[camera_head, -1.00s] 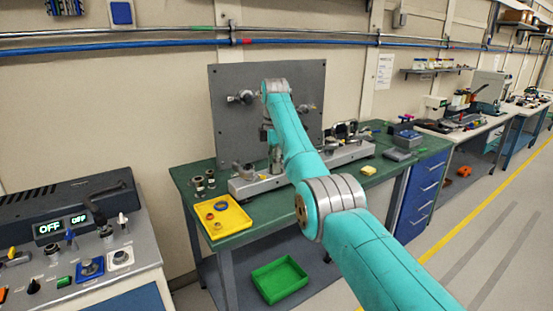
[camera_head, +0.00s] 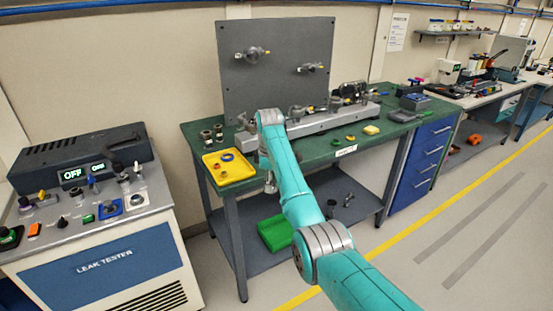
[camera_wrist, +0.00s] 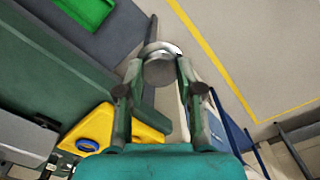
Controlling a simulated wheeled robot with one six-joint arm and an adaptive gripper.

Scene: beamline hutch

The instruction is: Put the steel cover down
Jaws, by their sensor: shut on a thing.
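The steel cover (camera_wrist: 162,68) is a round grey metal piece in the wrist view. My gripper (camera_wrist: 160,76) is shut on it, with one finger on each side. In the head view my gripper (camera_head: 270,184) hangs in front of the green table (camera_head: 315,163), at about its front edge. It is partly hidden behind my arm, and the cover is hard to make out there. In the wrist view the floor and the edge of the lower shelf (camera_wrist: 122,25) lie beyond the cover.
A yellow tray (camera_head: 243,176) with small rings sits on the table's left end. A green bin (camera_head: 274,233) is on the lower shelf, with small dark parts to its right. A long metal rail (camera_head: 320,122) and grey upright panel (camera_head: 290,85) stand behind. A leak tester (camera_head: 125,262) stands left.

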